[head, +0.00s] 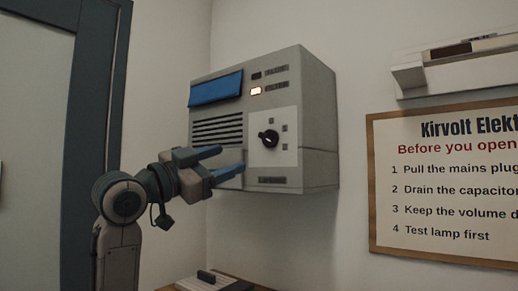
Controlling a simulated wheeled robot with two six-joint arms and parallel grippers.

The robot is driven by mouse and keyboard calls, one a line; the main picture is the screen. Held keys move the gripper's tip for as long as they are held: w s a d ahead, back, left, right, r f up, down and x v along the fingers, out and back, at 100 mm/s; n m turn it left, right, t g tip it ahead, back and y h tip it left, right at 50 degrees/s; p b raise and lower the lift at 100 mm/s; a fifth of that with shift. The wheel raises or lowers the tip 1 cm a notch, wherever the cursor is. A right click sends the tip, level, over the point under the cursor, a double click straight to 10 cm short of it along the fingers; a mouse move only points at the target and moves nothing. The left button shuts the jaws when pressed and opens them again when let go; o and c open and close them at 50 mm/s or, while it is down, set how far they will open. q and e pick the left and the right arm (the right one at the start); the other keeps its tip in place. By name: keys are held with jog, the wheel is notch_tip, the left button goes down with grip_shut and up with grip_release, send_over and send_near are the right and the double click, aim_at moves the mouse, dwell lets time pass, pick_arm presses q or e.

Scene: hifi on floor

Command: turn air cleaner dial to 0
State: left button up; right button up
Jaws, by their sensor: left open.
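The air cleaner (220,150) is a grey box on the wall, with a blue panel at its upper left, dark vent slots and a lit reddish-white lamp (256,91). Its round black dial (268,138) sits on a pale plate at the right of the front face. A light mark shows on the dial; the markings around it are too small to read. My left gripper (226,161) is open, its two blue-tipped fingers pointing right, in front of the vents and to the left of the dial. It appears empty and apart from the dial. My right gripper is not in view.
A framed sign (445,185) hangs on the wall to the right, below a pale wall-mounted unit (455,70). A dark door frame (95,110) stands at the left. A low surface with a small switch-like item (207,277) lies below the air cleaner.

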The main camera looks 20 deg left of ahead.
aim_at(264, 140)
pick_arm(q)
jog(key=p+x, duration=0.1)
jog(key=x, duration=0.2)
jog(key=r+p+x, duration=0.1)
jog(key=p+x, duration=0.1)
jog(key=x, duration=0.2)
jog(key=p+x, duration=0.1)
jog(key=x, duration=0.2)
jog(key=shift+d+r, duration=0.15)
jog(key=shift+r, duration=0.1)
jog(key=shift+w, duration=0.1)
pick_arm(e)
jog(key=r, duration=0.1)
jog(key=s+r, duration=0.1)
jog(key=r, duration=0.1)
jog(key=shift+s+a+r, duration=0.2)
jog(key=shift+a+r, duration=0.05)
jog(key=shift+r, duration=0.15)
pick_arm(q)
jog(key=shift+c, duration=0.2)
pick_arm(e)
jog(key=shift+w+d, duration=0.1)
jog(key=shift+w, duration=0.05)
pick_arm(q)
jog(key=c, duration=1)
